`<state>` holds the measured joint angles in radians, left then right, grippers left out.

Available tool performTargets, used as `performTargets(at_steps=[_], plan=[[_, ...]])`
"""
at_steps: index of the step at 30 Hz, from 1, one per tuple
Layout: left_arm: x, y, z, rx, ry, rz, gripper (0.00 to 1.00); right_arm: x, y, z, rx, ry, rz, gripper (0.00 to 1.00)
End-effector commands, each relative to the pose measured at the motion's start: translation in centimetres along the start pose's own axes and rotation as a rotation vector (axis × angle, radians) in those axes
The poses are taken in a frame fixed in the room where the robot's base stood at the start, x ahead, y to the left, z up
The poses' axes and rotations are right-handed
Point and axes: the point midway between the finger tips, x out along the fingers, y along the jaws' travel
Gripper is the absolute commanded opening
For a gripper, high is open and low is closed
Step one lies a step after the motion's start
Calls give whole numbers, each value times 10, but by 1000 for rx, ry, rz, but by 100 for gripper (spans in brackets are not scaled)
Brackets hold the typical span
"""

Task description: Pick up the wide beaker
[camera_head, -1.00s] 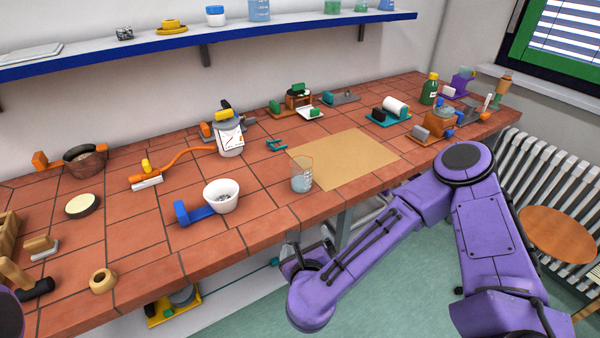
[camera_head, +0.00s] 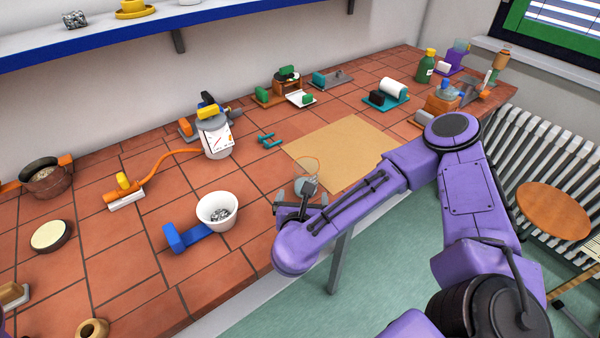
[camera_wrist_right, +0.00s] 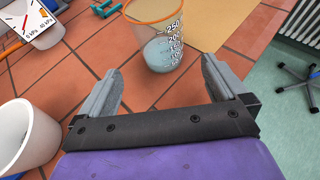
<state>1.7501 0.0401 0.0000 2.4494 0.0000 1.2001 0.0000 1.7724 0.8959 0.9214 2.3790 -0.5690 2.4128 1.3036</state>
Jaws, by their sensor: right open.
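The wide beaker is a clear glass with white graduation marks, an orange rim line and some pale liquid. In the right wrist view the beaker (camera_wrist_right: 163,45) stands upright on the tiles, just beyond the open fingers. My right gripper (camera_wrist_right: 160,85) is open and empty, its two fingers spread to either side of the space before the beaker. In the head view the beaker (camera_head: 311,168) is partly hidden behind my right gripper (camera_head: 294,194). My left gripper is not in view.
A white bowl with a blue handle (camera_head: 217,209) stands left of the gripper. A tan mat (camera_head: 341,150) lies behind the beaker. A white container with a gauge face (camera_head: 217,141) and small teal parts (camera_head: 269,140) are farther back. The bench's front edge is close.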

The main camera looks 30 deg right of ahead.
Motion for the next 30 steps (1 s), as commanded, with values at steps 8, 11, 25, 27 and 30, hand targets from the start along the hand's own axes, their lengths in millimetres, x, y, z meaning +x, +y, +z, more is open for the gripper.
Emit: performTargets(at_steps=[8,11,25,27,30], plan=[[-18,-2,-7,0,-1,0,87,38,4,2,-8,3,8,99],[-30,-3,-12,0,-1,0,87,56,0,3,-9,3,6,99],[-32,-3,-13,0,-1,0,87,81,0,-2,-5,-1,9,73],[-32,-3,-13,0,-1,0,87,81,0,-2,-5,-1,9,51],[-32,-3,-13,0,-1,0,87,81,0,-1,-5,-1,10,37]])
